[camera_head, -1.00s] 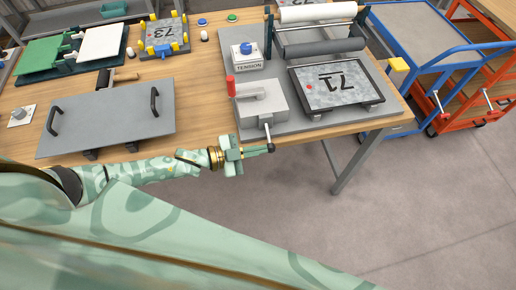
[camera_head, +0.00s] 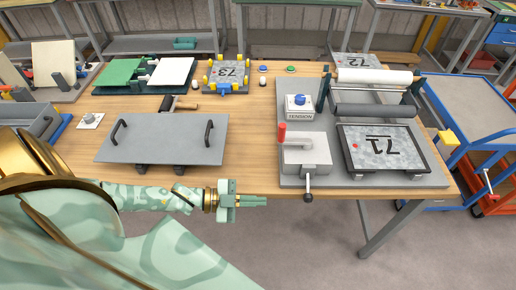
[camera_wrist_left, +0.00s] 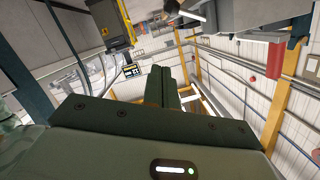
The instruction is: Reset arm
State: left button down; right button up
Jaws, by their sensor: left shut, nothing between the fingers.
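My left gripper (camera_head: 252,201) is shut and empty in the head view. It points to the right, at the front edge of the workbench (camera_head: 255,170), beside the panel bender's lever. In the left wrist view its closed fingers (camera_wrist_left: 165,88) show against walls and yellow posts. The panel bender's base (camera_head: 430,181) carries a grey clamp block (camera_head: 305,152) with a red-handled lever, a roller pair and a dark-framed panel marked 71 (camera_head: 380,150). My right gripper is not in view.
A grey plate with two black handles (camera_head: 165,139) lies on the bench to the left. A panel marked 73 (camera_head: 228,70) in a yellow-cornered fixture and green and white boards (camera_head: 170,71) stand behind. A blue cart (camera_head: 468,113) is at the right. Floor (camera_head: 320,245) in front is clear.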

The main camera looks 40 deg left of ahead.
pick_arm(q)
jog(key=shift+s, duration=0.1)
jog(key=s+a+f+n+g+y+b, duration=0.1)
jog(key=s+a+f+n+y, duration=0.15)
jog(key=f, duration=0.55)
jog(key=s+a+f+n+y+b, duration=0.1)
jog(key=s+a+f+n+y, duration=0.2)
jog(key=f, duration=0.6)
jog(key=s+a+f+n+g+y+b, duration=0.1)
jog(key=a+f+n+y, duration=0.2)
jog(key=f, duration=0.5)
jog(key=s+d+f+n+g+y, duration=0.1)
jog(key=s+f, duration=0.3)
jog(key=s, duration=0.4)
jog(key=s+d+f+n+g+y+b, duration=0.1)
jog(key=s+d+f+g, duration=0.2)
jog(key=s, duration=0.6)
jog(key=s+d+f+n+g+y, duration=0.1)
jog(key=s+d+f+g, duration=0.1)
jog(key=s+f, duration=0.4)
jog(key=shift+s+d+f+n+g+y, duration=0.15)
jog(key=shift+s+d+n+g+y, duration=0.15)
jog(key=shift+s+g, duration=0.6)
jog(key=shift+s+t, duration=0.25)
jog(key=shift+t, duration=0.05)
